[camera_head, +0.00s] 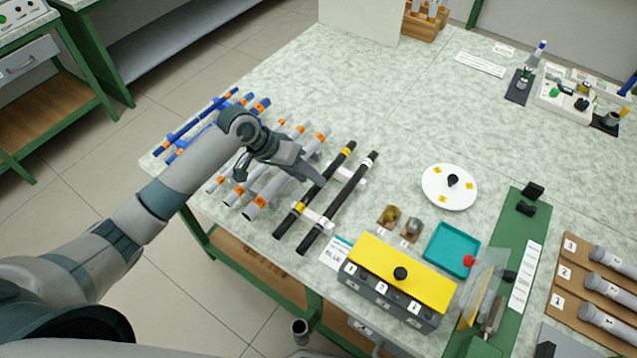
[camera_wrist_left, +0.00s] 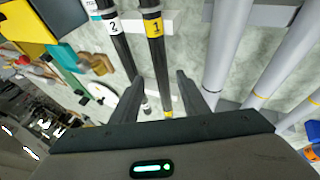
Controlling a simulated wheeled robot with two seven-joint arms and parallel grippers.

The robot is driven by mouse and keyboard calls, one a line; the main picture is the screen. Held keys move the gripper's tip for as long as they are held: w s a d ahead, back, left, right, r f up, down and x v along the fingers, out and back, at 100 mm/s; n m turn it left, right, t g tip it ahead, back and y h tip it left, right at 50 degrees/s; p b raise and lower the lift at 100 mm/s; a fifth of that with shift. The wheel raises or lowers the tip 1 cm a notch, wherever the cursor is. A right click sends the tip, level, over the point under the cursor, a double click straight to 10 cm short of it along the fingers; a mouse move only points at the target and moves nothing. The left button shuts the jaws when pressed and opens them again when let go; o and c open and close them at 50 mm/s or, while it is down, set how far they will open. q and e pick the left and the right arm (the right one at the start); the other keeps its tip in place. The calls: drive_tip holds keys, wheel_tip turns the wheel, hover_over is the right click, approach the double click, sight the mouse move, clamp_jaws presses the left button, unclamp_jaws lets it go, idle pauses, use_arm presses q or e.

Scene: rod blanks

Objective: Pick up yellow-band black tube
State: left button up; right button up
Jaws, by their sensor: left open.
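The yellow-band black tube (camera_head: 288,222) lies across white holders near the table's front edge, with a yellow band near each end. In the left wrist view the tube (camera_wrist_left: 156,53) runs between the two fingers, its band marked 1. My left gripper (camera_head: 317,180) is open beside the tube's middle in the head view; the wrist view shows its fingers (camera_wrist_left: 160,78) apart on either side of the tube. I cannot tell how far above it they are. My right gripper is not in view.
A white-band black tube (camera_head: 350,189) lies parallel, close on the right; its band reads 2. Grey tubes with orange bands (camera_head: 262,200) and blue tubes (camera_head: 192,130) lie to the left. A yellow-topped box (camera_head: 375,262) stands to the right. The table's middle back is clear.

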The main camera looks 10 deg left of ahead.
use_arm(q)
drive_tip(key=shift+p+x, duration=0.35)
drive_tip(key=shift+x, duration=1.35)
drive_tip(key=shift+a+f, duration=0.1)
drive_tip(key=shift+a, duration=0.05)
drive_tip(key=c, duration=0.9)
